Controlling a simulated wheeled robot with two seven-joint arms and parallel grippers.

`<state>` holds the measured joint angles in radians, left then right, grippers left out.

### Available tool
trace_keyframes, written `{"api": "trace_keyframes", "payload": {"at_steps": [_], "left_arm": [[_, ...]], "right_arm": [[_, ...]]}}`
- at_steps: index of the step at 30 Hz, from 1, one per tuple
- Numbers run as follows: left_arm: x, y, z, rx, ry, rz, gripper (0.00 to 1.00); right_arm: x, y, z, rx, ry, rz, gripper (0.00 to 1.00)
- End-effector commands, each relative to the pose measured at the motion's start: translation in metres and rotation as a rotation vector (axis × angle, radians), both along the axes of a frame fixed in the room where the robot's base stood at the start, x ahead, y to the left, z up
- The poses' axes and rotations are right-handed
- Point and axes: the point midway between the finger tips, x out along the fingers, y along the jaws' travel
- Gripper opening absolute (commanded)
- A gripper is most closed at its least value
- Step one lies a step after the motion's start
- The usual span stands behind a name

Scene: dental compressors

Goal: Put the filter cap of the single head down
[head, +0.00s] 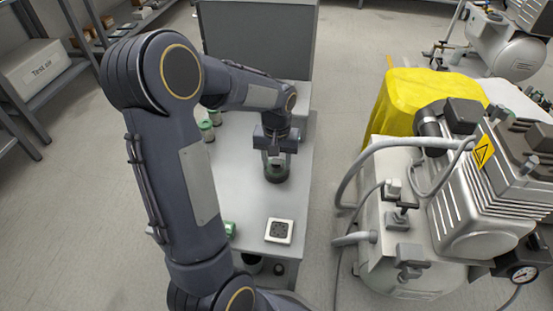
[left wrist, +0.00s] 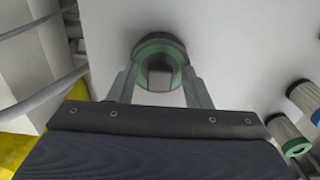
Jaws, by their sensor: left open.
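The filter cap (head: 277,175), dark and round, stands on the grey bench under my left gripper (head: 279,153). In the left wrist view the cap (left wrist: 148,44) shows a dark rim, a green ring and a grey block in its middle. My left gripper (left wrist: 160,80) is open, with one finger on each side of the cap's near part. I cannot tell whether the fingers touch it. The single head compressor cannot be told for sure. My right gripper is not in view.
The grey bench (head: 241,187) also bears a white square socket-like piece (head: 280,230) near its front and green-ringed filters (head: 207,131) at the left. Pleated filters (left wrist: 291,135) show in the left wrist view. A compressor (head: 470,200) with hoses and a yellow cover (head: 420,95) stand right.

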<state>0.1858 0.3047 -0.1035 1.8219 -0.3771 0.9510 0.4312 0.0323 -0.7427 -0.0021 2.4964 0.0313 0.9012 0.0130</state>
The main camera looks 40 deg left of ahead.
Motion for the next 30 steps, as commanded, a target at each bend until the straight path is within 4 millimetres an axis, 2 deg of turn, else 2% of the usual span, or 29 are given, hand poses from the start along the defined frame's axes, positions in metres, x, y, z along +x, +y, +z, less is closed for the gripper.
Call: {"api": "trace_keyframes", "payload": {"at_steps": [5,15,19,24,26,30], "left_arm": [[0.001,0.000,0.018,0.001,-0.003,0.000,0.44],[0.001,0.000,0.091,0.000,-0.004,0.001,0.44],[0.001,0.000,0.110,0.001,-0.003,0.001,0.44],[-0.001,-0.001,0.124,-0.002,-0.005,-0.002,0.44],[-0.005,-0.004,0.128,-0.010,-0.017,-0.010,0.44],[-0.031,-0.023,0.146,-0.060,-0.094,-0.055,0.44]], "right_arm": [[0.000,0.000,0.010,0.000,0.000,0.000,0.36],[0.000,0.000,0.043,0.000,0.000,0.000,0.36],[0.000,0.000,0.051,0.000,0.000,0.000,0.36],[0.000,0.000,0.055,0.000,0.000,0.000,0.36],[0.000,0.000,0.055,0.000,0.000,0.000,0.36],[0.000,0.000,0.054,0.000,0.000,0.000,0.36]]}}
